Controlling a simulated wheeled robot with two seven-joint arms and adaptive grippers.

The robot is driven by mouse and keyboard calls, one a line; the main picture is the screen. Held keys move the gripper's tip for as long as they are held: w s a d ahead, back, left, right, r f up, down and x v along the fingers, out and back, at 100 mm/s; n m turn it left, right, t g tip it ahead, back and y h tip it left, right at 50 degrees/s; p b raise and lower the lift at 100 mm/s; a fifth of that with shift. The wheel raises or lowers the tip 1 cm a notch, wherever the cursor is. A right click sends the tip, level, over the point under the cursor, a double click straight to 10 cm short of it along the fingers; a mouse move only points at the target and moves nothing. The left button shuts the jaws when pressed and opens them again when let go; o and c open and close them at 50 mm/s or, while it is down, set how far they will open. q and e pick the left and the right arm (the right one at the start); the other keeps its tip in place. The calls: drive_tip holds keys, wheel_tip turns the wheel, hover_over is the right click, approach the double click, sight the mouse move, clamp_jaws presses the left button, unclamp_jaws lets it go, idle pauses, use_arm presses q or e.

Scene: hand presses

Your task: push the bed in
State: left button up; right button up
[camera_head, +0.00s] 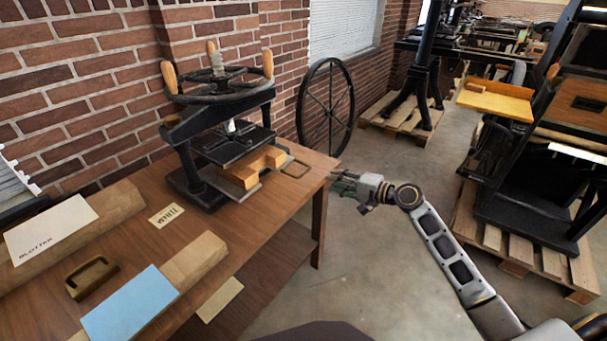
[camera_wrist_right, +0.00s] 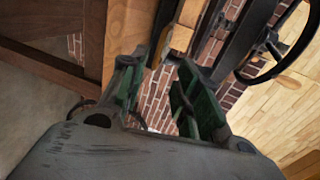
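The black hand press (camera_head: 195,160) stands on the wooden table. Its flat dark bed (camera_head: 244,192) sticks out toward the table's right end, with a pale wooden block (camera_head: 255,163) on top. A thin metal loop (camera_head: 296,168) shows at the bed's right side. My right gripper (camera_head: 340,184) is off the table's right end, apart from the bed and pointing toward the table. In the right wrist view its green fingers (camera_wrist_right: 160,95) are spread with nothing between them. The wooden block (camera_wrist_right: 181,38) shows beyond them there. My left gripper is not in view.
The table (camera_head: 225,225) also holds a blotter sheet (camera_head: 50,228), a small label card (camera_head: 166,215), a blue pad (camera_head: 130,303) and a brass-coloured handle (camera_head: 92,278). A spoked wheel (camera_head: 326,108) stands behind the table. Floor to the right is open, up to a pallet (camera_head: 535,262).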

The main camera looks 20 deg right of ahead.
sight(304, 174)
drive_tip(key=shift+w+a, duration=0.1)
drive_tip(key=shift+x, duration=4.15)
drive_tip(key=shift+b+x, duration=0.45)
drive_tip(key=shift+x, duration=2.1)
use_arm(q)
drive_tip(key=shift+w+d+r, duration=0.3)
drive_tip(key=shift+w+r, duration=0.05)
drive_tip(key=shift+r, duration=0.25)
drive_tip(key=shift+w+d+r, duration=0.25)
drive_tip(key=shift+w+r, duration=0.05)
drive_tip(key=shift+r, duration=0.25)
use_arm(e)
drive_tip(key=c, duration=0.7)
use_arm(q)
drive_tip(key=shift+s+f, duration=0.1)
use_arm(e)
clamp_jaws()
